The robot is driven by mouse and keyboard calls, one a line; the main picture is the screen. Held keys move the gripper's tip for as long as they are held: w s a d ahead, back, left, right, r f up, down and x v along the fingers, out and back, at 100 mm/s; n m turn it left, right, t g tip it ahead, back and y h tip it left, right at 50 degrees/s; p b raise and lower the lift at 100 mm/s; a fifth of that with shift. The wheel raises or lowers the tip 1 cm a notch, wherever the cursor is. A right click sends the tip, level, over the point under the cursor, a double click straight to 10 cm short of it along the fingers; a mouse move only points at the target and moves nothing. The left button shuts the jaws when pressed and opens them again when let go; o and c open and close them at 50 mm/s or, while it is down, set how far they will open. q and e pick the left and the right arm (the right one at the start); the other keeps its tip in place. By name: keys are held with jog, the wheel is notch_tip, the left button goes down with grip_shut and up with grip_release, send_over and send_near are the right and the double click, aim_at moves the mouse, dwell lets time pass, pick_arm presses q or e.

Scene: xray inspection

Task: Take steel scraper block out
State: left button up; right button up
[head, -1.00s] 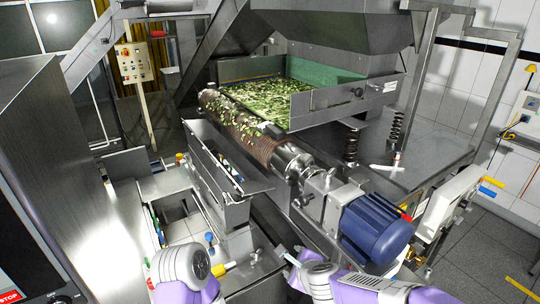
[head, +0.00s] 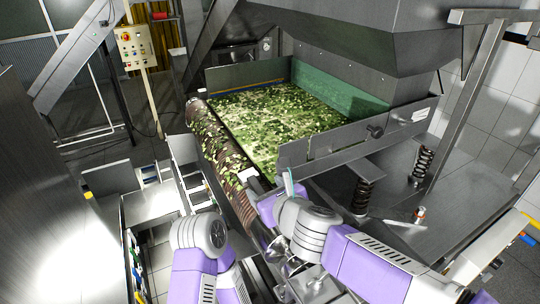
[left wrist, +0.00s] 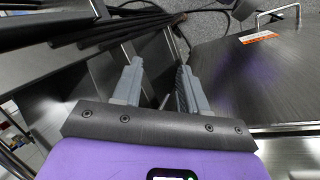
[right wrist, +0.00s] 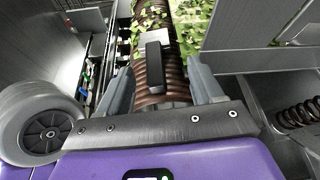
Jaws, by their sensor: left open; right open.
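The steel scraper block (right wrist: 155,58), a grey metal block with a dark bar on its front, lies on the ribbed brown roller (right wrist: 182,62) in the right wrist view. In the head view a small pale part of the block (head: 249,174) shows on the roller (head: 205,125), just beyond my right gripper (head: 270,182). My right gripper (right wrist: 165,85) is open; the block appears between its fingers, slightly beyond the tips, apparently not gripped. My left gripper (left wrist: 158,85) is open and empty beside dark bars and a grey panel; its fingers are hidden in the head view.
Green leaf pieces cover the tray (head: 300,150) behind the roller and lie scattered on it. The tray's metal side wall (right wrist: 250,75) stands close right of my right gripper. A narrow metal trough (head: 190,180) runs left of the roller. Springs (head: 362,195) stand at right.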

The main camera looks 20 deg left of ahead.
aim_at(254, 182)
jog(key=shift+w+a, duration=0.1)
jog(key=shift+w, duration=0.5)
jog(key=shift+s+a, duration=0.45)
jog(key=shift+a, duration=0.1)
jog(key=shift+a+f, duration=0.1)
jog(key=shift+a, duration=0.25)
jog(key=x, duration=0.4)
jog(key=shift+w+d+f+b, duration=0.15)
jog(key=shift+w+d+b, duration=0.05)
jog(key=shift+b, duration=0.1)
jog(key=shift+w+a+f, duration=0.1)
jog(key=shift+w+a, duration=0.15)
jog(key=shift+a, duration=0.3)
pick_arm(q)
jog(key=shift+s+f, duration=0.15)
pick_arm(e)
jog(key=shift+w+d, duration=0.1)
jog(key=shift+c, duration=0.3)
